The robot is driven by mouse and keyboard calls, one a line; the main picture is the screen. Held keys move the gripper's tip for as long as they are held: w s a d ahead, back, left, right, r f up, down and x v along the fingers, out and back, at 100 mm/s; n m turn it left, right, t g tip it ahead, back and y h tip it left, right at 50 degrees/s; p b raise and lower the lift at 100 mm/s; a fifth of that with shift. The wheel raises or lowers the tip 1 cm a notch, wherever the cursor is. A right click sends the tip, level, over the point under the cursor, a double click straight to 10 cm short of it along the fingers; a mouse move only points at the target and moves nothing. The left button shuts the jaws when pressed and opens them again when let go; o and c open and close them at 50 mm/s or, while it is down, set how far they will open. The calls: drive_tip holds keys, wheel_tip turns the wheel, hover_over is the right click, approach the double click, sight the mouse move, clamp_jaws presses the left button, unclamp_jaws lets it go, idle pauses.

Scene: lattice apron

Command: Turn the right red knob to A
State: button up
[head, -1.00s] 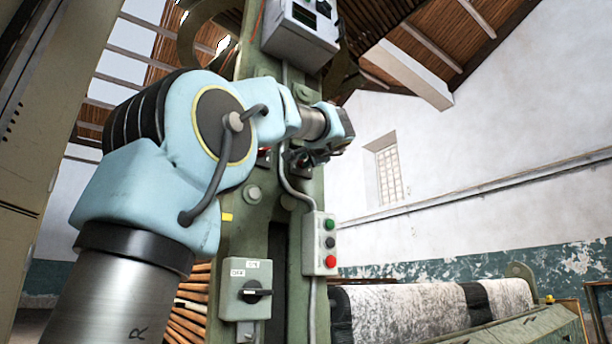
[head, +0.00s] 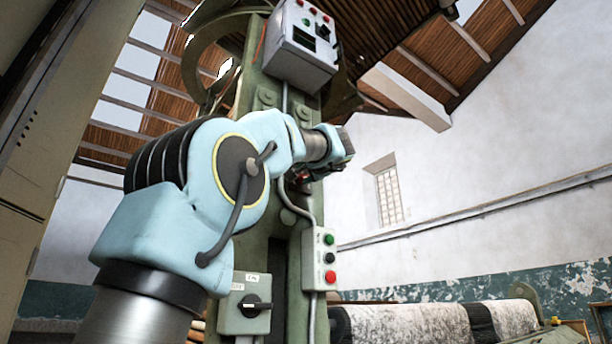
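My gripper (head: 338,158) is at the end of my blue arm, in front of the green machine column. It is seen from behind and the side, so its fingers cannot be made out. A small red part (head: 301,178) shows just below my wrist, against the column. It is mostly hidden by the arm, and I cannot tell whether it is a knob. No red knob with a readable A mark shows clearly. Whether my gripper touches anything is hidden.
A white control box (head: 297,50) with small red and green lights is above my arm. A button box (head: 320,258) with green, black and red buttons is below. A grey switch box (head: 243,303) is lower left. A fabric roll (head: 410,325) lies right.

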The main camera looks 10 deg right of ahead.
drive_tip(key=shift+o, duration=0.9)
drive_tip(key=shift+w+f, duration=0.2)
drive_tip(key=shift+w, duration=0.2)
drive_tip(key=shift+d+f, duration=0.1)
drive_tip(key=shift+f, duration=0.1)
drive_tip(key=a+b+v, duration=0.1)
drive_tip(key=v, duration=1)
drive_tip(key=shift+s+d+r, duration=0.3)
drive_tip(key=shift+d+r, duration=0.05)
